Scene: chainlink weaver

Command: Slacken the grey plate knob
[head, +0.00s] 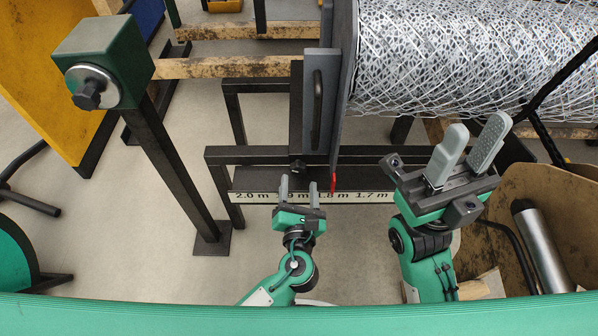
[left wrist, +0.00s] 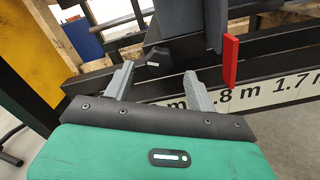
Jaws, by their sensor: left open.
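My right gripper (head: 473,146) is open and empty, off to the right.
A scale strip (head: 345,197) with a red pointer (head: 333,181) runs along the dark rail. The mesh roll (head: 450,60) fills the upper right. A green box on a post (head: 105,60) stands left. A cardboard box (head: 560,220) holds a metal tube at right.

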